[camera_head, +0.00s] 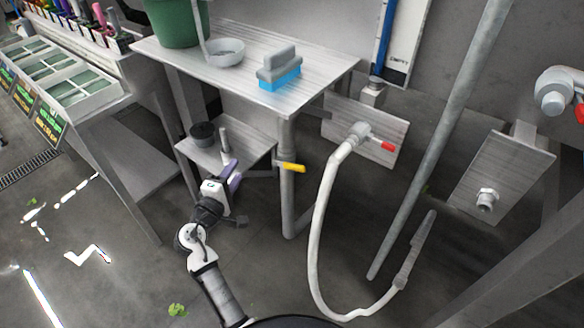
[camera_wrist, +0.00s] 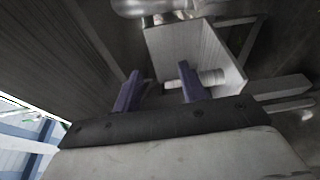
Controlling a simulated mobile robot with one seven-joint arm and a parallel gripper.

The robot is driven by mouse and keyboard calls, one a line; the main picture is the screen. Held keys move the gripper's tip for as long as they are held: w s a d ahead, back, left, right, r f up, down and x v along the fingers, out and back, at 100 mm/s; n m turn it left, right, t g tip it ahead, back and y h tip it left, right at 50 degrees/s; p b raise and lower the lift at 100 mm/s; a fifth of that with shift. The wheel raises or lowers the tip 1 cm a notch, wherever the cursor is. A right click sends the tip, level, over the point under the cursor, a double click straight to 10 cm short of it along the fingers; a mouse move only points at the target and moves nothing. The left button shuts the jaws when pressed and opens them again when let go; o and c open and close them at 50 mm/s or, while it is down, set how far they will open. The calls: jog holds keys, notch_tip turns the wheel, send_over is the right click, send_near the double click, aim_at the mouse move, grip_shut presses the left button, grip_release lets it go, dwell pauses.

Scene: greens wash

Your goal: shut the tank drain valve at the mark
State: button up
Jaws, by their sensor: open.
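A valve lever with a yellow grip (camera_head: 291,167) sticks out beside the table leg, below the steel table. I cannot tell for sure that it is the tank drain valve, and no mark is clear. My gripper (camera_head: 233,174) is left of the yellow grip and apart from it, just in front of the low shelf. Its purple fingers are open. In the wrist view my gripper (camera_wrist: 158,80) is open before a grey metal bracket (camera_wrist: 180,50). A pale round stub (camera_wrist: 212,78) shows behind the right finger; contact cannot be told. No yellow shows there.
A green tub (camera_head: 178,22), a bowl (camera_head: 225,53) and a blue-grey brush (camera_head: 279,70) stand on the steel table (camera_head: 150,47). A low shelf (camera_head: 250,140) holds a dark cup (camera_head: 203,134). A red-handled tap (camera_head: 376,142) with a white hose (camera_head: 320,235) is at right.

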aim_at(294, 169)
jog(key=s+d+f+g+h, duration=0.2)
jog(key=d+f+h, duration=0.35)
jog(key=d, duration=0.25)
jog(key=shift+y, duration=0.25)
jog(key=x, duration=0.4)
jog(key=p+x, duration=0.1)
jog(key=x, duration=0.4)
jog(key=f+p+x, duration=0.1)
jog(key=x, duration=0.3)
jog(key=shift+d, duration=0.45)
grip_shut()
